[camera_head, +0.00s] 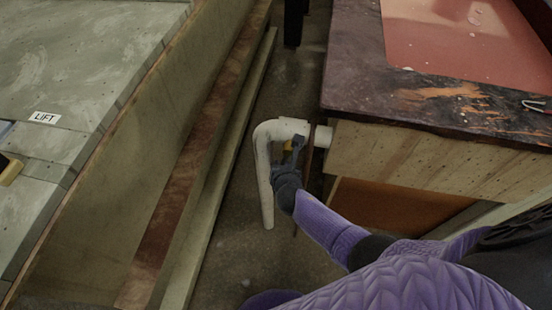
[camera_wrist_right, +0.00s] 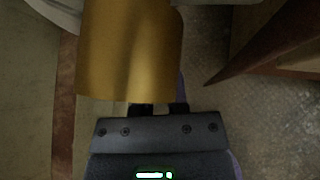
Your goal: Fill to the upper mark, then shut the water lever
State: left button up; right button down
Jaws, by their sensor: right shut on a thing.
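A white pipe (camera_head: 264,165) comes out of the side of the dark-rimmed bench, bends and runs down toward the floor. A yellow piece (camera_head: 288,145), seemingly the water lever, shows small beside the pipe's top. In the right wrist view a broad gold-yellow piece (camera_wrist_right: 130,50) fills the space just beyond the fingers. My right gripper (camera_head: 296,158) is at the pipe's bend, shut on the yellow lever. Its short dark fingers (camera_wrist_right: 158,108) meet the gold piece's lower edge, with the tips hidden. My left gripper is out of view. I can make out no fill mark.
The bench's dark rim (camera_head: 360,75) surrounds a reddish surface (camera_head: 465,35) with pale flecks; I cannot tell whether it holds water. A grey slab with a LIFT label (camera_head: 45,117) lies at left behind a wooden wall (camera_head: 135,165). Floor (camera_head: 235,240) is open between them.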

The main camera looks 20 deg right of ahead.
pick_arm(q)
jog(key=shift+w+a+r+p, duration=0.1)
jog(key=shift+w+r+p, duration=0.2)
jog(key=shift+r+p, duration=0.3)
pick_arm(e)
jog(key=shift+s+d+n+g+h, duration=0.35)
jog(key=shift+d+n+g+h, duration=0.05)
jog(key=shift+d+h, duration=0.15)
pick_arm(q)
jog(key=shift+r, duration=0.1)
pick_arm(e)
jog(key=shift+s+f, duration=0.1)
jog(key=c, duration=0.6)
grip_release()
jog(key=shift+c, duration=0.2)
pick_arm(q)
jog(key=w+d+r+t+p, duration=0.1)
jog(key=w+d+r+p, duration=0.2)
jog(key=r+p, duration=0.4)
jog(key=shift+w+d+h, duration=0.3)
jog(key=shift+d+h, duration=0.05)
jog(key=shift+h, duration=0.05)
pick_arm(e)
jog(key=v, duration=1)
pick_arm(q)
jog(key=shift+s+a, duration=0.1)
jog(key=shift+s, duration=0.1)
